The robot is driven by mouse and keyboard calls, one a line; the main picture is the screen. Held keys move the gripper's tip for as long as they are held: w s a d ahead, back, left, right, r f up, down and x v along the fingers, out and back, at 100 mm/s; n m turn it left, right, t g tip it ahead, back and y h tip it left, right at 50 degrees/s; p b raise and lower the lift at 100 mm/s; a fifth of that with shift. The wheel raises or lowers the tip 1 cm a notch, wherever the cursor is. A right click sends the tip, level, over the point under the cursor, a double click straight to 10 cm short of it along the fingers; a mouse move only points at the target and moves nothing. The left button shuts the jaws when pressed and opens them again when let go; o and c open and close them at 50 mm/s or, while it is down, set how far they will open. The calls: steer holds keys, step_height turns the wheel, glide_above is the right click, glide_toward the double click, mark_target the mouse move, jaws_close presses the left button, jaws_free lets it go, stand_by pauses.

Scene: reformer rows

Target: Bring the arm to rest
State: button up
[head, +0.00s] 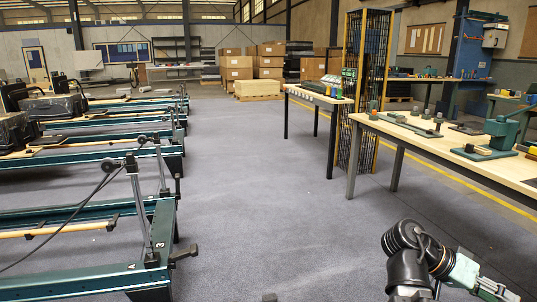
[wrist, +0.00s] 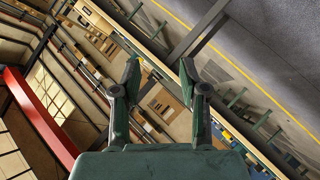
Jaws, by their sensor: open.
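My arm (head: 420,262) shows at the bottom right of the head view, in front of the long workbench and above the grey floor. My gripper (wrist: 160,72) is in the middle of the wrist view, with its two green fingers apart and nothing between them. The wrist view is strongly tilted. It looks out across the hall toward benches and a wall, and the fingers touch nothing there. The fingertips cannot be made out clearly in the head view.
A long workbench (head: 465,160) with a green press (head: 495,138) stands at the right. A smaller table (head: 318,98) and a black mesh screen with yellow posts (head: 362,90) stand behind it. Reformer frames (head: 85,220) line the left. The grey aisle floor (head: 250,170) is clear, with stacked boxes (head: 252,65) beyond.

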steer(key=w+a+f+n+t+y+p, duration=0.2)
steer(key=w+f+n+p, duration=0.4)
steer(key=f+p, duration=0.4)
steer(key=a+f+n+y+p, duration=0.4)
steer(key=a+f+p, duration=0.5)
steer(key=f, duration=0.3)
steer(key=s+a+f+n+g+y+p, duration=0.1)
steer(key=s+a+f+y+p, duration=0.1)
steer(key=s, duration=0.5)
steer(key=s+a+f+n+g+y+p, duration=0.1)
steer(key=s+a+f+y+p, duration=0.1)
steer(key=s+a+f+p, duration=0.3)
steer(key=s+a+f+n+g+y+p, duration=0.1)
steer(key=s+a+f+y+p, duration=0.1)
steer(key=s+a+p, duration=0.5)
steer(key=s+a+f, duration=0.1)
steer(key=s+a, duration=0.2)
steer(key=s, duration=0.1)
steer(key=shift+a+f, duration=0.25)
